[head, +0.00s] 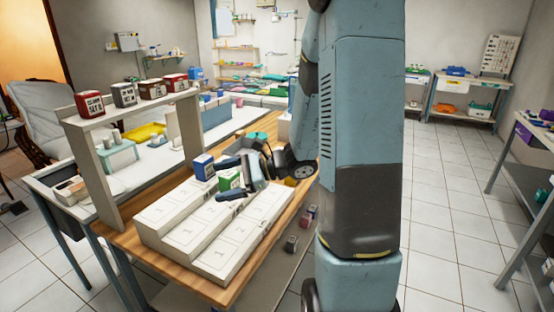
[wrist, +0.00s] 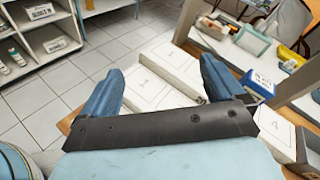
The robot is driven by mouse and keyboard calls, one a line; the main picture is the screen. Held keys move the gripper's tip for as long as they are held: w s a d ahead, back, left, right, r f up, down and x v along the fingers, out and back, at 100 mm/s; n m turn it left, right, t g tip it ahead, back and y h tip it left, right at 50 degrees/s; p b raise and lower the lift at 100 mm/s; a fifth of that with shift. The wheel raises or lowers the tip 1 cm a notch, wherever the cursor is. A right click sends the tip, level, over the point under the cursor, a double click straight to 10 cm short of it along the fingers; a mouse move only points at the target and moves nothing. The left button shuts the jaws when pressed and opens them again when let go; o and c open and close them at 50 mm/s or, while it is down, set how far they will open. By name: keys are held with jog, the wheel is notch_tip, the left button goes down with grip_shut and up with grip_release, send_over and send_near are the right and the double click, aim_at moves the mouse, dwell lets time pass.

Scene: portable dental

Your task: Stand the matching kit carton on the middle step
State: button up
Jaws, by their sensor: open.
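A white three-step stand (head: 195,238) sits on the wooden table, its steps marked with outlined panels; it also shows in the wrist view (wrist: 150,92). A blue-and-white carton (head: 203,167) stands at the stand's far end, seemingly on the top step; it also shows right of my fingers in the wrist view (wrist: 262,82). A green-and-white carton (head: 229,181) stands near it, partly hidden by my gripper; I cannot tell its step for sure. My gripper (head: 234,179) is open above the stand. In the wrist view, nothing is between its blue fingers (wrist: 160,85).
Small items lie beyond the stand. Tiled floor (head: 455,200) is clear at right.

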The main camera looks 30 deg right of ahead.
jog(key=s+a+r+n+g+h, duration=0.1)
jog(key=s+r+n+g+h, duration=0.15)
jog(key=s+n, duration=0.3)
jog(key=s+a+r+n+g+h, duration=0.25)
jog(key=s+n+h, duration=0.2)
jog(key=s, duration=0.25)
jog(key=s+d+r+n+t+h, duration=0.5)
jog(key=s+d+r+n+h, duration=0.2)
jog(key=d+r, duration=0.2)
jog(key=shift+d+r+n, duration=0.15)
jog(key=shift+n, duration=0.15)
jog(key=shift+d, duration=0.1)
